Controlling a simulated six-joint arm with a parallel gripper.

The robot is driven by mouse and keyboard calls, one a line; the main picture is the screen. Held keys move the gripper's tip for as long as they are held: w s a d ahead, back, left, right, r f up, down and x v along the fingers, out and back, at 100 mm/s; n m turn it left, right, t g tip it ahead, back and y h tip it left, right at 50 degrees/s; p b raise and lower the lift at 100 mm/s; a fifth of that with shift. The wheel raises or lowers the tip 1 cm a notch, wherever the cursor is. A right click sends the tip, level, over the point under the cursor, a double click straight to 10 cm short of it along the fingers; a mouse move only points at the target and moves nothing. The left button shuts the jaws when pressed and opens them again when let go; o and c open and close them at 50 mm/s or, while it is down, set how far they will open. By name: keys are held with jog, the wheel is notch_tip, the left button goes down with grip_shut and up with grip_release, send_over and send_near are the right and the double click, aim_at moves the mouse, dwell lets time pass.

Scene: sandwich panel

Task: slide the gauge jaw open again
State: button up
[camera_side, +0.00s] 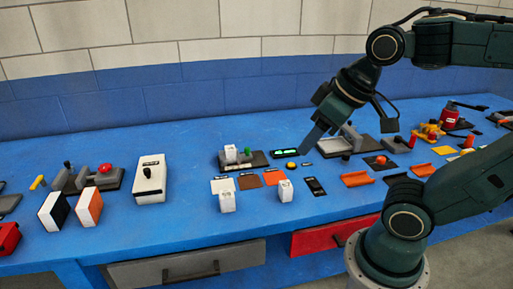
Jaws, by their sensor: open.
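A dark-based fixture (257,161) on the blue bench, left of centre, looks like the gauge. A white block (231,156) stands on its left part, and a small green knob (248,151) shows beside the block. The sliding jaw is too small to make out, so I cannot tell how far apart the jaws are. A black display with green digits (286,153) lies just right of the fixture. My gripper (308,148) is open, pointing down and left, right of the display and apart from the fixture. Its fingers overlap in this view, and nothing shows between them.
White blocks (227,202) and coloured square pads (249,181) lie in front of the fixture. A white switch box (149,180) stands left. Bench space between the box and fixture is clear.

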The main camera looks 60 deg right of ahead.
jog(key=w+d+r, duration=0.1)
jog(key=w+d, duration=0.3)
jog(key=w, duration=0.7)
jog(key=g, duration=0.1)
send_over(248, 148)
jog(key=s, duration=0.6)
notch_tip(248, 148, down, 16)
jog(key=shift+w, duration=0.25)
jog(key=shift+f, duration=0.1)
jog(key=x, duration=1.3)
jog(key=shift+w+f, duration=0.1)
jog(key=shift+f, duration=0.2)
grip_shut()
